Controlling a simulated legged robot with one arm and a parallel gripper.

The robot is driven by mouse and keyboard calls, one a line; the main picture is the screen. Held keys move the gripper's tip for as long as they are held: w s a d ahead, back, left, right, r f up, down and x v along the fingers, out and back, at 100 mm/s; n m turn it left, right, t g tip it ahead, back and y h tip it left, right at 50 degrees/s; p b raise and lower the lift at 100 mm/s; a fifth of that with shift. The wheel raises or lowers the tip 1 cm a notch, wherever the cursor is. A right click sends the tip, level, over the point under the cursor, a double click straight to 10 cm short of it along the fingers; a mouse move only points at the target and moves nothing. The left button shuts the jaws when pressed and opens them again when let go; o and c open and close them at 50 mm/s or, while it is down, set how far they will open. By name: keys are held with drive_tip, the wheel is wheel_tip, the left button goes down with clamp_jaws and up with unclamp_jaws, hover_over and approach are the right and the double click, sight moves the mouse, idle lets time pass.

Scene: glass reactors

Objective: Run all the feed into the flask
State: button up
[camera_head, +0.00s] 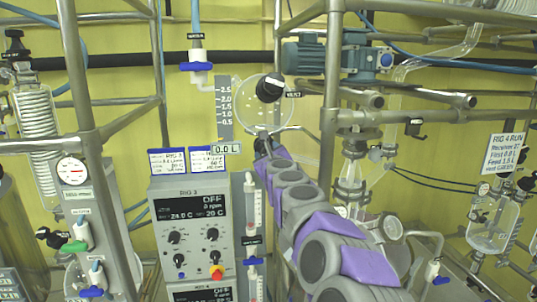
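A round glass vessel (250,108) hangs at the upper middle, with a black knob (270,88) on its front and a small tag beside it. A grey scale (224,105) marked 0.5 to 2.5 stands on its left, above a readout (226,149) of 0.0 L. The vessel looks clear, with no liquid I can make out. My gripper (263,145) is small and dark at the end of my arm, just below the vessel. I cannot tell if it touches anything or is open. My arm hides what is below the vessel; I cannot tell which glass is the task's flask.
A blue-handled valve (197,67) is above left. Steel frame posts (331,100) flank my arm. Another glass vessel (495,225) and a RIG 4 RUN sign (503,153) are at the right.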

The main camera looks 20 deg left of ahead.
drive_tip(key=o, duration=1)
drive_tip(key=shift+a, duration=0.35)
drive_tip(key=shift+d, duration=0.15)
drive_tip(key=b+v, duration=0.6)
drive_tip(key=v, duration=1.1)
drive_tip(key=shift+s+b, duration=0.15)
drive_tip(key=shift+b, duration=0.15)
drive_tip(key=shift+s, duration=0.1)
